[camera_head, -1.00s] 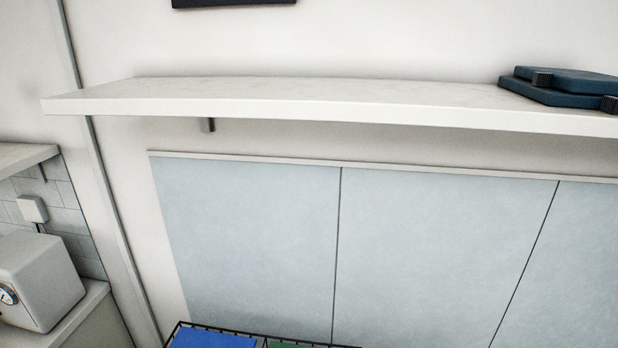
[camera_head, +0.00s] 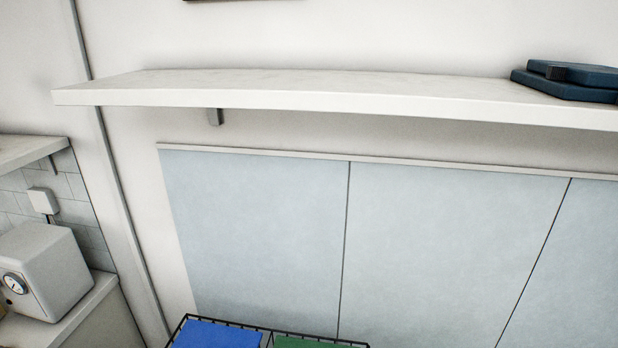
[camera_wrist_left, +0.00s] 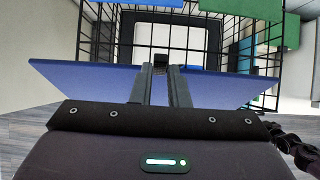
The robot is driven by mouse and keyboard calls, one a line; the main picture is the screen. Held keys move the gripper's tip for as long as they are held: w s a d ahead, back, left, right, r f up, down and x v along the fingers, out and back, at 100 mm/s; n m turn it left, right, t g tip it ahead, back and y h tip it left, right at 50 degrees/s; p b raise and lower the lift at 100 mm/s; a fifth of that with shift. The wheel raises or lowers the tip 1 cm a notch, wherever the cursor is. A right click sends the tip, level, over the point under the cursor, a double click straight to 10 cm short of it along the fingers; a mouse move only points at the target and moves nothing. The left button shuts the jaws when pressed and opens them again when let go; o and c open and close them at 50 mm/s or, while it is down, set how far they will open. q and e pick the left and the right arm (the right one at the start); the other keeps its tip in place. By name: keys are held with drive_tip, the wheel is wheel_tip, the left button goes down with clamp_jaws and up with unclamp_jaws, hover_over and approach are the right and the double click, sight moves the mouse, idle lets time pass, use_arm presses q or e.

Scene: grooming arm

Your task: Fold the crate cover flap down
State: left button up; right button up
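In the left wrist view, a blue panel (camera_wrist_left: 92,82), seemingly the cover flap, spans the front of a black wire crate (camera_wrist_left: 102,38). It shows on both sides of my left gripper (camera_wrist_left: 160,67). The gripper's two fingers are close together, with a small dark tab (camera_wrist_left: 160,59) between their tips, and look shut on it. How the tab joins the panel is hidden. In the head view, the crate's top (camera_head: 185,325) shows at the bottom edge, with a blue piece (camera_head: 216,335) and a green piece (camera_head: 305,342). My right gripper is in neither view.
A white shelf (camera_head: 300,98) with dark blue flat objects (camera_head: 570,82) runs along the wall above the crate. Pale blue wall panels (camera_head: 255,230) stand behind it. A white appliance (camera_head: 45,270) sits on a counter at left. Grey floor (camera_wrist_left: 25,145) shows low in the wrist view.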

use_arm(q)
drive_tip(key=shift+o, duration=0.4)
drive_tip(key=shift+s+r+p, duration=0.35)
drive_tip(key=shift+s+p, duration=0.35)
drive_tip(key=shift+p, duration=0.35)
drive_tip(key=shift+s, duration=0.2)
drive_tip(key=shift+c, duration=0.3)
drive_tip(key=shift+s+r+t+p, duration=0.15)
drive_tip(key=shift+s+t+p, duration=0.25)
drive_tip(key=shift+p, duration=0.35)
clamp_jaws()
drive_tip(key=shift+s+a+r+p, duration=0.15)
drive_tip(key=shift+s+a+p, duration=0.15)
drive_tip(key=shift+s, duration=0.2)
drive_tip(key=shift+o, duration=1.3)
unclamp_jaws()
